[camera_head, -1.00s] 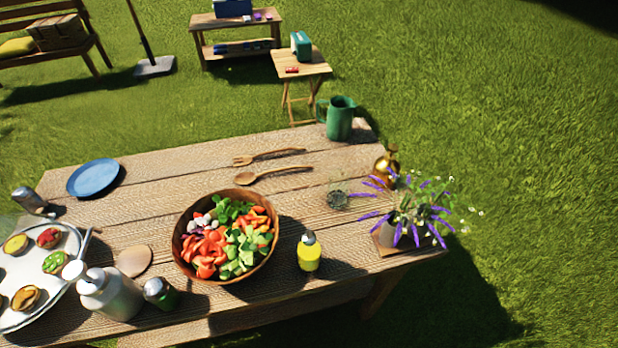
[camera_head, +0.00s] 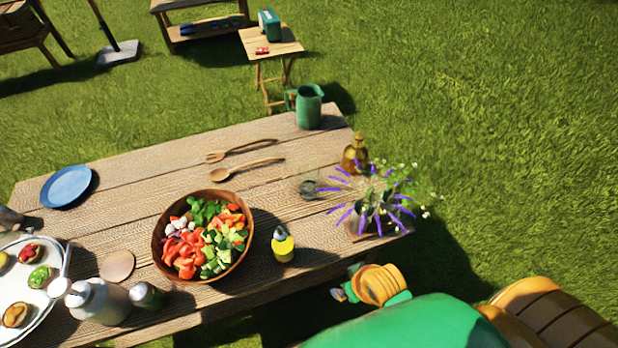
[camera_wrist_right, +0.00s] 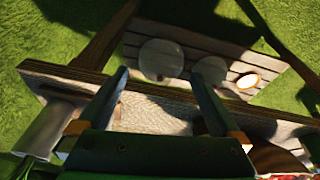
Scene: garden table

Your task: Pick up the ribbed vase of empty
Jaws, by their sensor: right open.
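A small vase of purple and white flowers (camera_head: 372,205) stands at the table's right end; its pot is mostly hidden by blooms, so ribbing cannot be made out. A small clear glass object (camera_head: 309,188) stands to its left, its upper part hard to see. I cannot tell which is the ribbed vase. My right gripper (camera_head: 345,293) is low beyond the table's near edge, below the flowers and apart from them. In the right wrist view my right gripper (camera_wrist_right: 161,76) has its fingers wide apart with nothing between them. My left gripper is not in view.
A gold-brown bottle (camera_head: 355,154) and green jug (camera_head: 309,107) stand near the right end. A salad bowl (camera_head: 203,238) and yellow bottle (camera_head: 283,245) are left of the flowers. Wooden utensils (camera_head: 240,160) lie behind. The right wrist view shows a slatted wooden surface (camera_wrist_right: 195,48) below.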

